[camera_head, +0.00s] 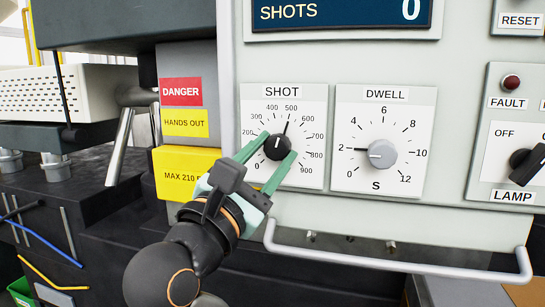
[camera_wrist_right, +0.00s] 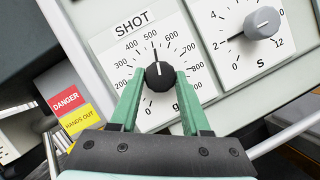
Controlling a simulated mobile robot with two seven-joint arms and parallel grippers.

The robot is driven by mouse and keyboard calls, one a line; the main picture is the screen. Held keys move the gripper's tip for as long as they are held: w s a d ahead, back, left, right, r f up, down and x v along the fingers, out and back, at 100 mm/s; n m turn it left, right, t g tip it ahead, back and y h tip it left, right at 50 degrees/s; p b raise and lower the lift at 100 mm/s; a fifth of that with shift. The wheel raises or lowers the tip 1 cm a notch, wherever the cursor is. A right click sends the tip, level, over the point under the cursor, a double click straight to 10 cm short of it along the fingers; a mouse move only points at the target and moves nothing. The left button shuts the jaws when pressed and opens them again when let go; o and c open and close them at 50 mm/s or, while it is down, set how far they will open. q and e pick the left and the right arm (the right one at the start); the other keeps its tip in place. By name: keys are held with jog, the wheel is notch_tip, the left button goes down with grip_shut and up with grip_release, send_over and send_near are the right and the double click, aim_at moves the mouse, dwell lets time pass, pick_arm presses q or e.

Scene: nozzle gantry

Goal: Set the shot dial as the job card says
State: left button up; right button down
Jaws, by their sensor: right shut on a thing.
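The shot dial (camera_head: 311,176) is a white plate marked up to 900, with a black knob (camera_head: 277,148) at its centre. The knob's pointer is at about 500 in the head view. The knob (camera_wrist_right: 159,76) also shows in the wrist view, its white line pointing up toward 500. My right gripper (camera_head: 279,146) is shut on the knob, one green finger on each side; the fingers also show in the wrist view (camera_wrist_right: 160,80). My left gripper is not in view. I see no job card in either view.
The dwell dial (camera_head: 420,180) sits right beside the shot dial, its grey knob (camera_head: 382,154) pointing at 2. A lamp switch (camera_head: 527,164) is at the far right. A SHOTS display (camera_head: 350,13) reads 0 above. A rail handle (camera_head: 400,266) runs below the panel.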

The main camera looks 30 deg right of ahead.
jog(key=m+g, duration=0.1)
jog(key=m, duration=0.2)
jog(key=m+g, duration=0.1)
jog(key=m, duration=0.2)
jog(key=shift+w+r+g, duration=0.1)
jog(key=shift+g, duration=0.3)
jog(key=shift+m, duration=0.4)
jog(key=shift+c, duration=1.8)
grip_release()
jog(key=shift+r, duration=0.15)
